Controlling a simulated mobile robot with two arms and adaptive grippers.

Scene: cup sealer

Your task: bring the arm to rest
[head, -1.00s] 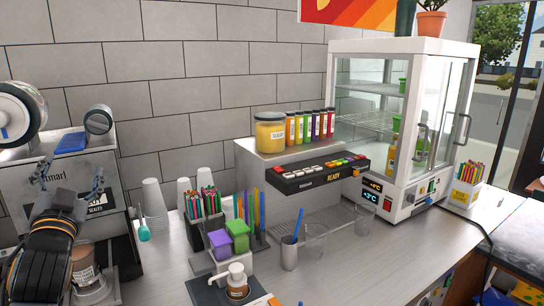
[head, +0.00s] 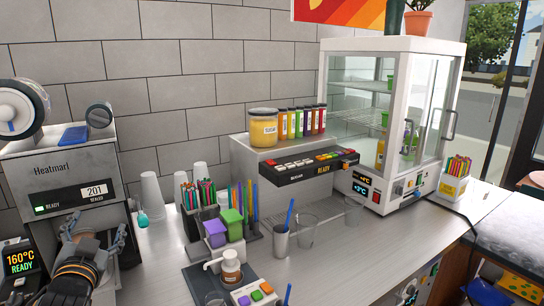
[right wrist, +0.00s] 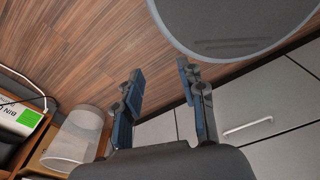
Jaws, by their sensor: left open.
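My left gripper (head: 98,232) is at the lower left of the head view. Its fingers are spread, with nothing seen between them. It is in front of the cup sealer (head: 60,170), a grey machine with a film roll on top and a display reading 201. The gripper and arm cover part of the sealer's lower opening, and I cannot tell whether they touch it. My right gripper (right wrist: 161,90) shows in the right wrist view. Its two blue-grey fingers are apart and empty, above a wooden floor (right wrist: 75,55).
Upturned white cups (head: 151,193), a straw holder (head: 195,207) and a pump bottle (head: 230,268) stand right of the left gripper. A glass cabinet (head: 400,120) is farther right. In the right wrist view, a translucent bin (right wrist: 75,145) and grey cabinet fronts (right wrist: 250,105) are near the right gripper.

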